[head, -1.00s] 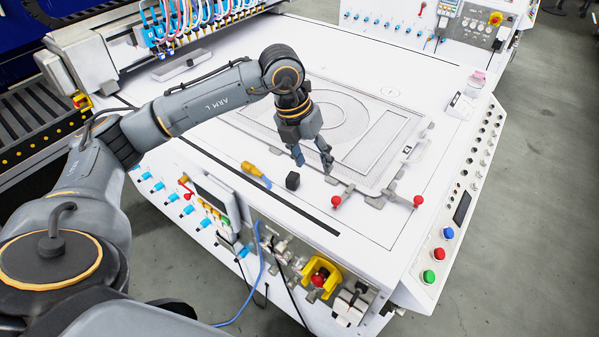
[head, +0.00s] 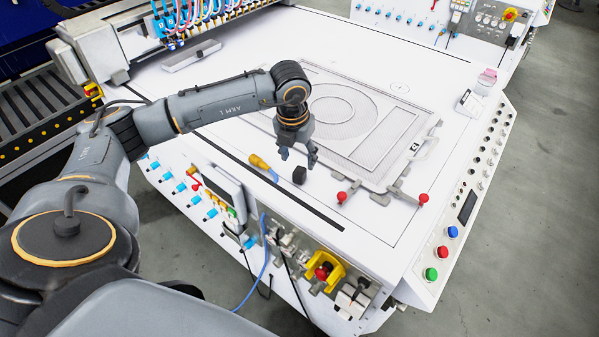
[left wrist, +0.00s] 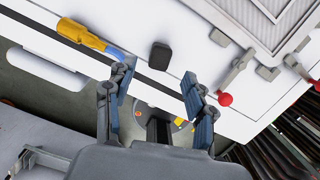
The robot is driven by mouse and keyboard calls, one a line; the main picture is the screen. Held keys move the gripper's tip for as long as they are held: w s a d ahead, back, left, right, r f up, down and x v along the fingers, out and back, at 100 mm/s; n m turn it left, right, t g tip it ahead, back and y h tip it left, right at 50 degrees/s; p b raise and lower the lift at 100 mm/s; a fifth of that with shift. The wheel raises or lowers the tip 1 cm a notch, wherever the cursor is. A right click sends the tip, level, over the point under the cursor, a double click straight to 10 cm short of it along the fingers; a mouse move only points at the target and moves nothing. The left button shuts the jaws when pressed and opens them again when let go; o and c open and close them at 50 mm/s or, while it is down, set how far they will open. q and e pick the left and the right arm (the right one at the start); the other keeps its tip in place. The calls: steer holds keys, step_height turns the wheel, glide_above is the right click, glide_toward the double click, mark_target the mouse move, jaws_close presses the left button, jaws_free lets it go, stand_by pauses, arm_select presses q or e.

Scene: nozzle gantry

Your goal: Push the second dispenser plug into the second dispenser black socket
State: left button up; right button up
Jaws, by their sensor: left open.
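On the front panel, a blue cable (head: 265,250) and a black cable (head: 287,268) hang among small metal fittings. Which fitting is the second dispenser plug and which is its black socket, I cannot tell; they are too small or hidden here. My right gripper is not in view.
A yellow-handled screwdriver (head: 261,166) lies left of the black block; it shows in the left wrist view (left wrist: 88,38). Red-knobbed clamps (head: 342,197) hold the framed screen's near edge. A yellow guard (head: 327,271) surrounds a red button on the front panel.

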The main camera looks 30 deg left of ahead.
mark_target(300, 170)
arm_select(q)
steer(key=shift+w+f, duration=0.1)
steer(key=shift+f, duration=0.6)
steer(key=shift+f, duration=0.1)
steer(key=shift+f+p, duration=0.35)
steer(key=shift+p, duration=0.1)
steer(key=f, duration=0.2)
steer(key=f+p, duration=0.1)
steer(key=shift+w+f, duration=0.3)
steer(key=shift+f, duration=0.35)
jaws_close()
steer(key=shift+w+r, duration=0.1)
